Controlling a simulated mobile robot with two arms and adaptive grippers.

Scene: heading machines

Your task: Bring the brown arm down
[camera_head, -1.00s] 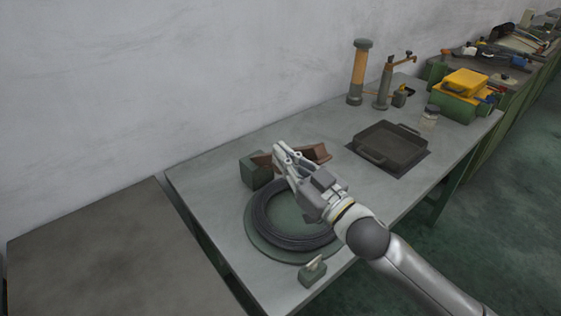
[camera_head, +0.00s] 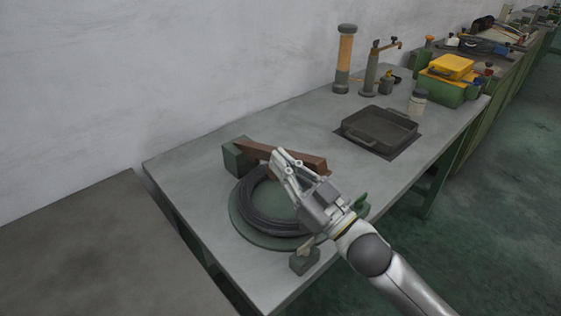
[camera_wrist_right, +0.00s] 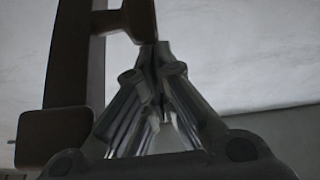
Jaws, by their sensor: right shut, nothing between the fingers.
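The brown arm (camera_head: 312,162) is a long bar that runs right from a green block (camera_head: 237,157) and lies above the far side of a round green base with a black coil (camera_head: 262,212). My right gripper (camera_head: 281,157) is shut with nothing in it, in front of the bar and over the coil. It hides part of both. In the right wrist view the brown arm (camera_wrist_right: 75,65) stands to the left of the closed fingers (camera_wrist_right: 150,60), and one brown end reaches close to their tips. Whether they touch is unclear. My left gripper is out of view.
A dark tray (camera_head: 380,130) sits farther along the grey table, before an orange post (camera_head: 345,60) and a jar (camera_head: 417,102). A small green block (camera_head: 304,261) is at the front edge. A wall bounds the back; the table's middle is partly clear.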

